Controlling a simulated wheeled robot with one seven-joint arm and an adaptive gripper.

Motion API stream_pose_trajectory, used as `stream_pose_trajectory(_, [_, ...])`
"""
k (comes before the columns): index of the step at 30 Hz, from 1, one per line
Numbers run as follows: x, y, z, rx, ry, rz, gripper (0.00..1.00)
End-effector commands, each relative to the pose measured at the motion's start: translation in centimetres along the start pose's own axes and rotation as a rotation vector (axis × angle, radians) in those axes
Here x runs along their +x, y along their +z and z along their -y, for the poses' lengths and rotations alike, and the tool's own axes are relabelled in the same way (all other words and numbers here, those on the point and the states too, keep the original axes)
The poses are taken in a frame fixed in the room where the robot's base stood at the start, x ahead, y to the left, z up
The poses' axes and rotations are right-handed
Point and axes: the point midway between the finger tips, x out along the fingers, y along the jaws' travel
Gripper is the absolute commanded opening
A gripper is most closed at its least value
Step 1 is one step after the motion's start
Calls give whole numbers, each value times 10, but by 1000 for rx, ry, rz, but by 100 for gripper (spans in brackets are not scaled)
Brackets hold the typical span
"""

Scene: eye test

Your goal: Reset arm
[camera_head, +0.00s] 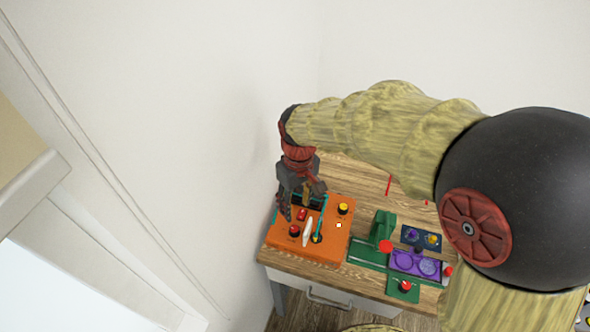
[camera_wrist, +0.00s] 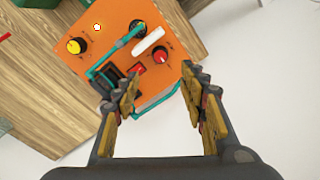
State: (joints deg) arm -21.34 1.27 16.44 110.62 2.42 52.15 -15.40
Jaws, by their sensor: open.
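My arm, in a yellowish sleeve-like cover, reaches from the right of the head view to my gripper (camera_head: 301,195) over the left part of the table. My gripper points down above an orange panel box (camera_head: 322,250). In the wrist view my gripper (camera_wrist: 165,105) has its two yellow-brown fingers apart with nothing between the tips. The orange box (camera_wrist: 100,62) lies beyond the fingers. It carries a yellow knob (camera_wrist: 75,46), a red knob (camera_wrist: 160,54), a white handle (camera_wrist: 149,41) and a teal lever (camera_wrist: 117,45). Whether the gripper touches the box cannot be told.
The wooden table (camera_head: 355,190) stands in a corner of white walls. Right of the box are a green device (camera_head: 382,228), a purple panel (camera_head: 414,264), a dark blue panel (camera_head: 421,238) and a red button (camera_head: 406,286). The table's back middle is mostly clear.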

Motion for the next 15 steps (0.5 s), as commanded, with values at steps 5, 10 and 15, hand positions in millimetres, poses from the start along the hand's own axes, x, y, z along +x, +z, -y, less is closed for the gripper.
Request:
stream_pose_trajectory(5, [0, 0, 0, 2, 0, 0, 42])
stream_pose_trajectory(10, [9, 12, 2, 65, -2, 24, 42])
stream_pose_trajectory(15, [-4, 51, 3, 150, 9, 14, 42])
